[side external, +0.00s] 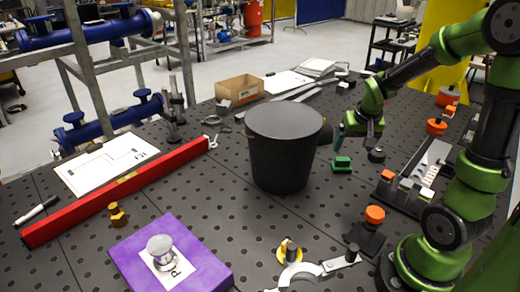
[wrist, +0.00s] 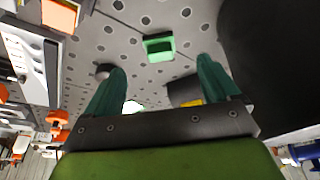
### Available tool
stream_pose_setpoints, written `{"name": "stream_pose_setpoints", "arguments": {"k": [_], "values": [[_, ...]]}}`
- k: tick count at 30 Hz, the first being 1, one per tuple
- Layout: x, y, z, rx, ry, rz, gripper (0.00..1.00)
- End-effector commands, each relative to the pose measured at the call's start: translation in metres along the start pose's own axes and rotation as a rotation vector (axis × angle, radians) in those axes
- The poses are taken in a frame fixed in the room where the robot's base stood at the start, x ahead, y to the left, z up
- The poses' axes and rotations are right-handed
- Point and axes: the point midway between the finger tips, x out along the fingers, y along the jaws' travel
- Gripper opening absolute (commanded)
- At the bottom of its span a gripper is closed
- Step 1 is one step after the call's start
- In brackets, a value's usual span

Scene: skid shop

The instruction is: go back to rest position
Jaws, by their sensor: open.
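My gripper (side external: 360,135) hangs over the perforated dark table (side external: 215,195), just right of a large black bin (side external: 280,160). In the wrist view my gripper (wrist: 160,75) has its two green fingers spread wide, with nothing held between them. A small green block (side external: 342,164) lies on the table below the gripper. It also shows beyond the fingertips in the wrist view (wrist: 158,46), apart from both fingers. The bin fills the right side of the wrist view (wrist: 275,60).
A dark round knob-like piece (side external: 376,155) stands near the green block. A rack of parts (side external: 420,175) and orange-topped pieces (side external: 375,214) lie to the right. A red level (side external: 120,190), purple box (side external: 195,250) and cardboard box (side external: 240,90) lie left of the gripper.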

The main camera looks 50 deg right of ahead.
Motion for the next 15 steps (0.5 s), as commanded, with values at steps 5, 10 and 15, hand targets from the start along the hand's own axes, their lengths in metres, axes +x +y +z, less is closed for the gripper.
{"name": "stream_pose_setpoints", "arguments": {"k": [5,10,15], "values": [[-0.051,-0.047,0.037,-0.053,-0.007,-0.138,0.89],[-0.113,-0.093,0.089,-0.165,0.015,-0.320,0.89],[-0.158,-0.116,0.131,-0.270,0.060,-0.465,0.89]]}}
